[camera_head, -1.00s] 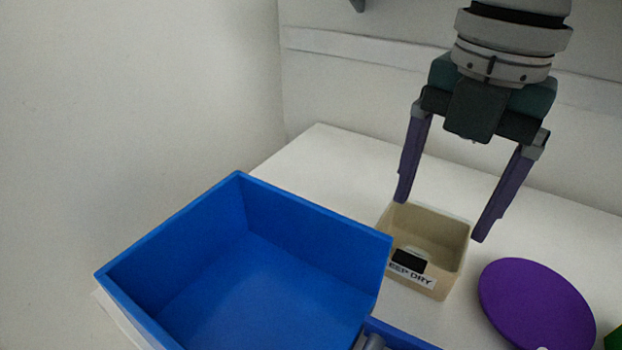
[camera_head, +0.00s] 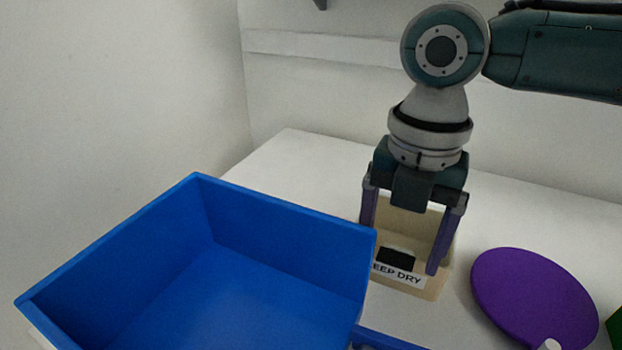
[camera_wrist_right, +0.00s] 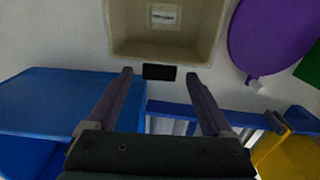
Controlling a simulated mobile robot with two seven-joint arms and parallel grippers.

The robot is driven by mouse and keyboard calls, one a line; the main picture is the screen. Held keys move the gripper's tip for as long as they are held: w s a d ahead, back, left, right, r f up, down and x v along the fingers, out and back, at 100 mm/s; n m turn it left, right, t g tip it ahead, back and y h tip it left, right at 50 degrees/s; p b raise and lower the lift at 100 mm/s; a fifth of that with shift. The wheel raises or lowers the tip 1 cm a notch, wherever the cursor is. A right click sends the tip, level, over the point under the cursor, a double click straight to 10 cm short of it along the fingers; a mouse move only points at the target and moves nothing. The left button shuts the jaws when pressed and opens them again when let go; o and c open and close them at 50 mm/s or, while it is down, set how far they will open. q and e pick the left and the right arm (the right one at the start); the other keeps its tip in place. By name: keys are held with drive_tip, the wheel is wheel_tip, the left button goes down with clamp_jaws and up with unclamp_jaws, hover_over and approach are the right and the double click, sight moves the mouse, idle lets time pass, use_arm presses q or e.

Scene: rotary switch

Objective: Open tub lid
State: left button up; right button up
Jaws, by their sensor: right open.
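The tub is a beige box (camera_head: 432,285) with a "KEEP DRY" label on its front and a black tab (camera_head: 396,258) at the front top edge. Its top looks recessed or open, and I cannot make out a separate lid. The wrist view shows its hollow (camera_wrist_right: 165,35) with a small pale label inside. My right gripper (camera_head: 401,248) is open, pointing down over the tub with its purple fingers spread. In the wrist view the black tab (camera_wrist_right: 159,72) lies between the fingertips, apart from both. My left gripper is out of view.
A large open blue bin (camera_head: 290,225) stands left of the tub, close to it. A purple disc (camera_head: 530,290) lies to the right, with a green object (camera_head: 616,328) beyond. A yellow object (camera_wrist_right: 290,155) shows in the wrist view. The white table (camera_head: 310,160) is clear behind.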

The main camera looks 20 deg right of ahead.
clamp_jaws()
idle(0.8)
